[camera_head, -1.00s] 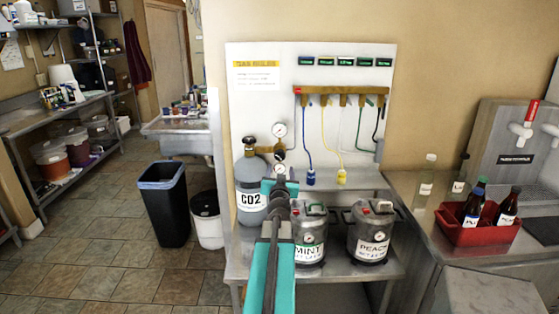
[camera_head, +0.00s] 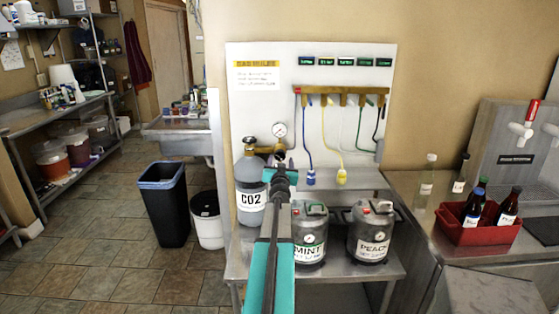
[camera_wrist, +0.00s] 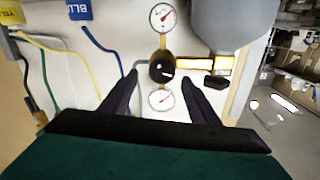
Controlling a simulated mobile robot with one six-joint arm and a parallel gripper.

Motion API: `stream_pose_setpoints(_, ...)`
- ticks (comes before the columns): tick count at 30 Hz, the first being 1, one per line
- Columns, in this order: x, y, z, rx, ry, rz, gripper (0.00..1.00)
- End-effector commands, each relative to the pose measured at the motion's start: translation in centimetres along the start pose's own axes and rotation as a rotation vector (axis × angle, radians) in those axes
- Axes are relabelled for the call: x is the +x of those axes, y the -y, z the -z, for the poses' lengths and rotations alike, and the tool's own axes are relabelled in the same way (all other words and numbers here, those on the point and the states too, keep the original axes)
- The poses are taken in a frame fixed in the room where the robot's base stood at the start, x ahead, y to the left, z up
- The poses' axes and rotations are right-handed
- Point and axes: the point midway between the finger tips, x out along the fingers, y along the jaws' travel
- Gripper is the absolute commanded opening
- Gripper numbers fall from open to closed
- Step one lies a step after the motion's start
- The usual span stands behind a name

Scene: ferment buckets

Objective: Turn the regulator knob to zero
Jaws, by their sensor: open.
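The regulator knob (camera_wrist: 162,71) is black and round, with a white mark on its face. It sits on a brass regulator body (camera_wrist: 164,44) between two round gauges, one above (camera_wrist: 163,17) and one below (camera_wrist: 161,100) in the wrist view. My gripper (camera_wrist: 160,78) is open, with one dark finger on each side below the knob; I cannot tell whether either touches it. In the head view my gripper (camera_head: 280,172) is in front of the regulator and hides the knob and one gauge. The other gauge (camera_head: 280,130) shows above it. The grey CO2 cylinder (camera_head: 250,172) stands to the left.
Two kegs, MINT (camera_head: 310,235) and PEACH (camera_head: 371,232), stand close to the right of my arm on the metal bench. A brass manifold (camera_head: 340,91) with coloured hoses hangs on the white panel. A red crate (camera_head: 478,232) holds bottles at the right.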

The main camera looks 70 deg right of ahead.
Motion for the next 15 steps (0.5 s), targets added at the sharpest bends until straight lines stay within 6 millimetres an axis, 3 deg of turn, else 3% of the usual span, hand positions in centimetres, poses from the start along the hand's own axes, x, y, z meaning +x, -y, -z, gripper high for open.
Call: stream_pose_setpoints(15,3.8,0.0,0.0,0.0,0.0,0.0,0.56)
